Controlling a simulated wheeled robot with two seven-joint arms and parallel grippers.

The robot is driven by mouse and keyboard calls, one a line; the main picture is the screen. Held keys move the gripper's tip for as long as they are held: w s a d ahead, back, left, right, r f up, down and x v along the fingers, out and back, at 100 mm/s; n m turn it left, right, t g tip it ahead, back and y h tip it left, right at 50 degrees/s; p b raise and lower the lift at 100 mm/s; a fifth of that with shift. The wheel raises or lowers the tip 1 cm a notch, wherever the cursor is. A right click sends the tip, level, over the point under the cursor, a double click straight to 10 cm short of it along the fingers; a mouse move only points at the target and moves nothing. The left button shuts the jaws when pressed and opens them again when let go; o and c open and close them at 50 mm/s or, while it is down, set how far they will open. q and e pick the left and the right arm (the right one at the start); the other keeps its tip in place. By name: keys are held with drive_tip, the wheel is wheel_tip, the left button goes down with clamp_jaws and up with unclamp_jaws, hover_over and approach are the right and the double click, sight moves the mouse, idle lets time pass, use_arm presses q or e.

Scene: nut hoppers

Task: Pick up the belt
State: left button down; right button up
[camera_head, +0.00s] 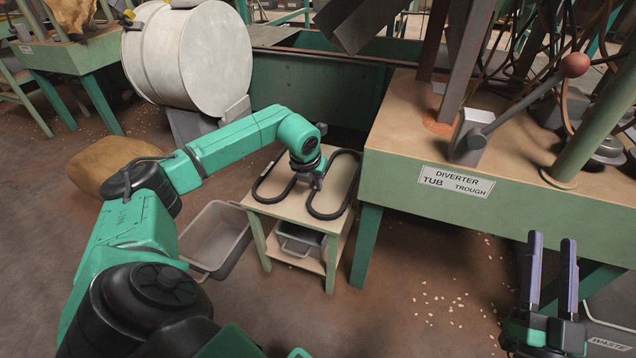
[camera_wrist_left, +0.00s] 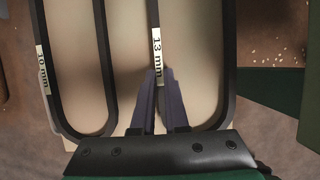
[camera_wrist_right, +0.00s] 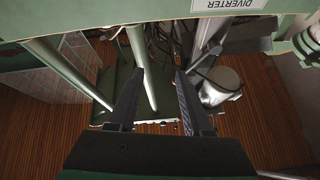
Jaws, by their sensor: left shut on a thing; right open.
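Two black looped belts lie on a small table (camera_head: 293,207). The 13 mm belt (camera_wrist_left: 230,60) is the right one and also shows in the head view (camera_head: 356,178). The 10 mm belt (camera_wrist_left: 107,60) is the left one, also in the head view (camera_head: 270,201). My left gripper (camera_wrist_left: 157,75) is shut on the left run of the 13 mm belt, just below its label; in the head view its fingers (camera_head: 316,181) are over the table. The belt appears to lie flat. My right gripper (camera_head: 552,242) is open and empty, low at the right.
A green bench (camera_head: 520,210) with a diverter lever (camera_head: 535,103) stands right of the small table. A grey bin (camera_head: 212,238) is on the floor at left, and a grey tub (camera_head: 299,240) sits on the table's lower shelf. A large drum (camera_head: 215,55) stands behind.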

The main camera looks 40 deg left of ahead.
use_arm(q)
wheel_tip(320, 180, up, 2)
drive_tip(key=shift+p, duration=0.4)
wheel_tip(320, 180, up, 2)
drive_tip(key=shift+r+p, duration=0.1)
drive_tip(key=shift+p, duration=0.45)
wheel_tip(320, 180, up, 3)
drive_tip(key=shift+f+p, duration=0.1)
drive_tip(key=shift+p, duration=0.5)
wheel_tip(320, 180, up, 3)
drive_tip(key=shift+f+p, duration=0.2)
drive_tip(key=shift+p, duration=0.3)
use_arm(e)
drive_tip(key=s+a+f+g+h, duration=0.1)
drive_tip(key=s+f+g, duration=0.4)
drive_tip(key=f, duration=0.9)
drive_tip(key=s+a+f+m+g+h, duration=0.1)
drive_tip(key=s+f+g, duration=0.4)
drive_tip(key=f, duration=0.9)
drive_tip(key=s, duration=0.3)
drive_tip(key=shift+a, duration=0.15)
